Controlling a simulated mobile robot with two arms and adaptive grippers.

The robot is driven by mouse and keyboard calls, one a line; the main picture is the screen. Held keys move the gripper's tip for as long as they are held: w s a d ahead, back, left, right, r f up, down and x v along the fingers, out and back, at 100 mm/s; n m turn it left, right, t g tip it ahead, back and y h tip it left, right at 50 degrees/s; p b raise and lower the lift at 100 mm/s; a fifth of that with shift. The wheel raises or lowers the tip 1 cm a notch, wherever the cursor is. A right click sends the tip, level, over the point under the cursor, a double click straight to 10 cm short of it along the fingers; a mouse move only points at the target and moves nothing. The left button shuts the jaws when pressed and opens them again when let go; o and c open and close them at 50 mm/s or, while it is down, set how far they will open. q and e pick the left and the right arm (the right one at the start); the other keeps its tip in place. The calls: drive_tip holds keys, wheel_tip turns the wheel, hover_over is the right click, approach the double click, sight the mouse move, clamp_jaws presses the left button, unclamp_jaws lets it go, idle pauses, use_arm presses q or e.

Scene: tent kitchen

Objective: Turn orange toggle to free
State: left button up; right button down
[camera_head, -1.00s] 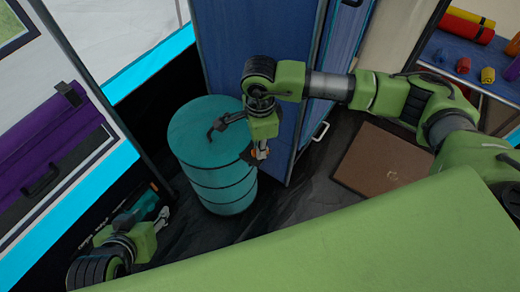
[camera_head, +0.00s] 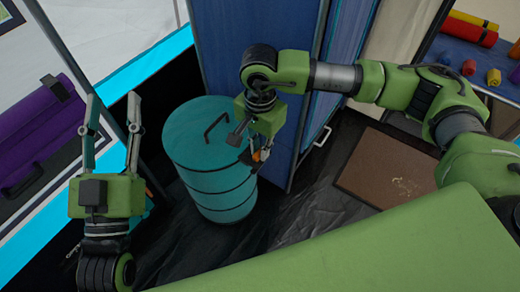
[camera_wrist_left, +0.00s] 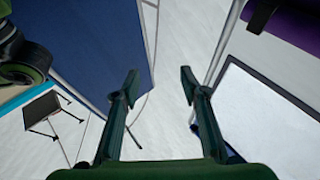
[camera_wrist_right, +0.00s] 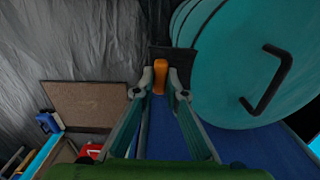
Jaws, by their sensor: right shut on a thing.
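The orange toggle (camera_wrist_right: 160,73) sits on a dark plate (camera_wrist_right: 183,60) beside the teal drum in the right wrist view. My right gripper (camera_wrist_right: 161,88) is shut on it, one fingertip on each side. In the head view this gripper (camera_head: 256,156) points down between the drum and the blue panel, and only a little orange (camera_head: 263,154) shows there. The toggle's markings cannot be read. My left gripper (camera_head: 112,110) is raised at the left with its fingers wide apart and empty; its open fingers also show in the left wrist view (camera_wrist_left: 159,82).
The teal drum (camera_head: 215,180) with a dark handle (camera_head: 215,128) stands close to my right gripper. A blue panel (camera_head: 240,50) rises behind it. A brown mat (camera_head: 385,168) lies on the dark floor. A purple case (camera_head: 40,130) is at the left, and a shelf with rolls (camera_head: 470,28) at the top right.

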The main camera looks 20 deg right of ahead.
use_arm(q)
drive_tip(key=shift+s+r+t, duration=0.3)
drive_tip(key=shift+r, duration=0.25)
drive_tip(key=shift+s+r+t, duration=0.25)
drive_tip(key=shift+r+t, duration=0.05)
drive_tip(key=shift+r, duration=0.2)
use_arm(e)
drive_tip(key=shift+n, duration=0.3)
drive_tip(key=c, duration=2)
unclamp_jaws()
drive_tip(key=shift+c, duration=0.2)
wheel_tip(320, 180, up, 12)
